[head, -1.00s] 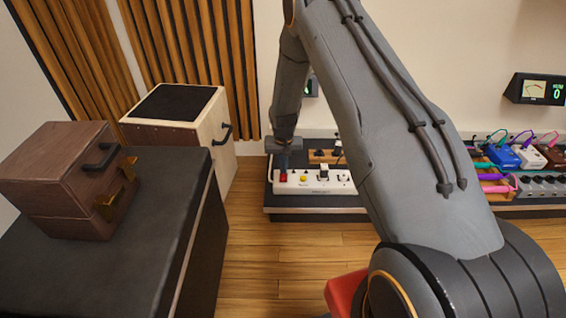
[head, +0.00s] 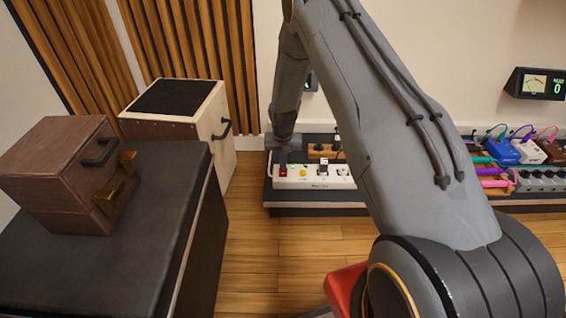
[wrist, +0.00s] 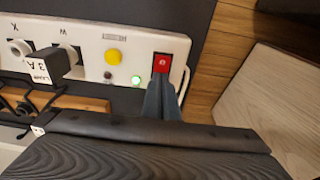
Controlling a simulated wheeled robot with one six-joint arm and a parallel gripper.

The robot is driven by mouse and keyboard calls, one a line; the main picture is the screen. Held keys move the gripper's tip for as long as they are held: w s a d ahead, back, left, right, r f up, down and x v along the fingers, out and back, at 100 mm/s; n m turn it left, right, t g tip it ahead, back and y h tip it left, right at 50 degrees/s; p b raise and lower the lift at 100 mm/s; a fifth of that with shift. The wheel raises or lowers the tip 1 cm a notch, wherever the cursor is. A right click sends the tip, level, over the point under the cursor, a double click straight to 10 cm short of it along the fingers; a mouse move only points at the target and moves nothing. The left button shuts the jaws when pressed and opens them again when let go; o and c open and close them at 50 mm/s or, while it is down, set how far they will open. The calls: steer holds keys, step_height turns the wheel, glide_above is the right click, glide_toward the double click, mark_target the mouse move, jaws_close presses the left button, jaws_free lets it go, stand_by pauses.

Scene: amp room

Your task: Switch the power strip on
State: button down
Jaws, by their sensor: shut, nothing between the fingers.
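The white power strip (head: 315,183) lies on a low dark platform by the wall. Its red rocker switch (wrist: 162,63) is at one end, beside a green light (wrist: 136,80) that is lit and a yellow button (wrist: 113,56). My gripper (wrist: 160,82) is shut and empty, its fingertips right at the edge of the red switch; I cannot tell whether they touch it. In the head view my gripper (head: 283,162) points down over the strip's left end, with the red switch (head: 283,171) just below the tips.
A black plug (wrist: 58,62) sits in the strip. A wooden block (head: 322,150) stands behind it. Pedals with coloured cables (head: 503,152) are at the right. A cajon (head: 190,120) and a dark cabinet (head: 130,230) with a wooden box (head: 62,170) stand left.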

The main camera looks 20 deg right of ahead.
steer(key=shift+s+a+r+p, duration=0.2)
steer(key=shift+s+p, duration=0.35)
steer(key=shift+s, duration=0.15)
step_height(320, 180, up, 14)
steer(key=w+p, duration=0.1)
steer(key=p, duration=0.4)
steer(key=shift+w+d, duration=0.2)
steer(key=shift+w, duration=0.15)
steer(key=shift+f, duration=0.1)
